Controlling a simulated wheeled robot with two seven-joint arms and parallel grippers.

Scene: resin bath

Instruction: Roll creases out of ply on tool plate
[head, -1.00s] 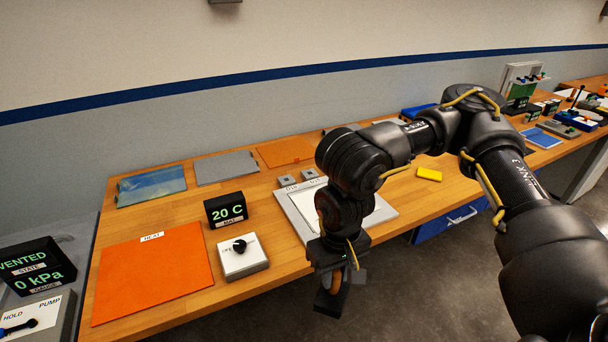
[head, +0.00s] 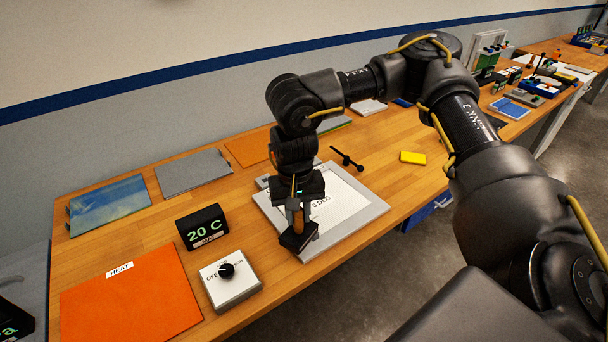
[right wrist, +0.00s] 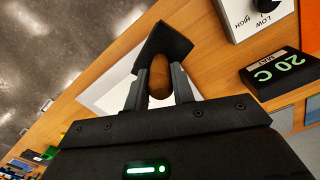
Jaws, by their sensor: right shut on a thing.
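The grey tool plate (head: 376,210) lies on the bench with a white ply (head: 343,197) on it; a printed label shows partly, ending in "DEG". My right gripper (head: 296,205) is shut on the brown handle of a roller with a black head (head: 299,238). The roller appears over the plate's near left part; whether it touches is unclear. In the right wrist view both fingers (right wrist: 158,84) clasp the handle, with the black head (right wrist: 163,43) beyond it. The arm hides part of the plate and ply. No creases can be made out. My left gripper is out of view.
A control box with a knob (head: 230,286), a "20 C" display (head: 202,227) and an orange heat mat (head: 125,300) stand left of the plate. A black-handled tool (head: 347,158) is behind it. A yellow block (head: 413,157) lies to the right, near bare wood.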

